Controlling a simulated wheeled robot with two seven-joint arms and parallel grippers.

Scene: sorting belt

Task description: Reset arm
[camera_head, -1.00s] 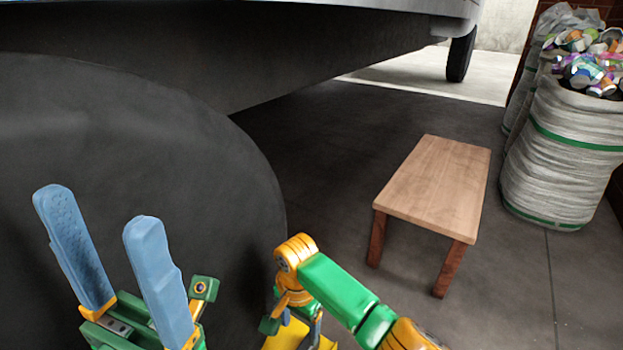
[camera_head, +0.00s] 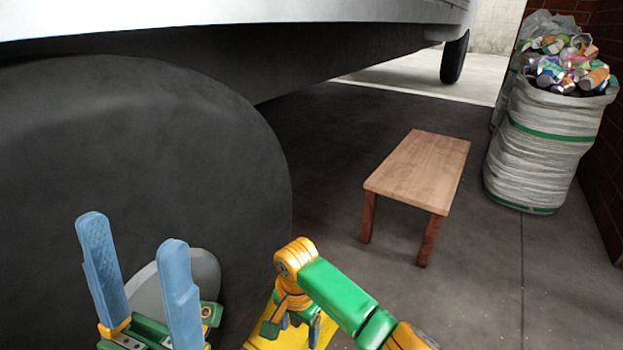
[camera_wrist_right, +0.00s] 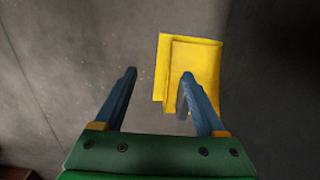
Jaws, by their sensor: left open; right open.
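My left gripper (camera_head: 132,228) is at the lower left of the head view, with its two blue fingers pointing up and spread apart. It is open and empty, in front of the big dark tire (camera_head: 150,150). My right gripper (camera_head: 299,330) hangs low at the bottom centre of the head view, partly hidden by its own arm.
A white vehicle body (camera_head: 250,12) spans the top. A small wooden table (camera_head: 420,167), bare on top, stands right of my right arm. A white sack (camera_head: 545,140) full of cans stands at the far right, near a brick wall (camera_head: 606,150). The floor at the lower right is clear.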

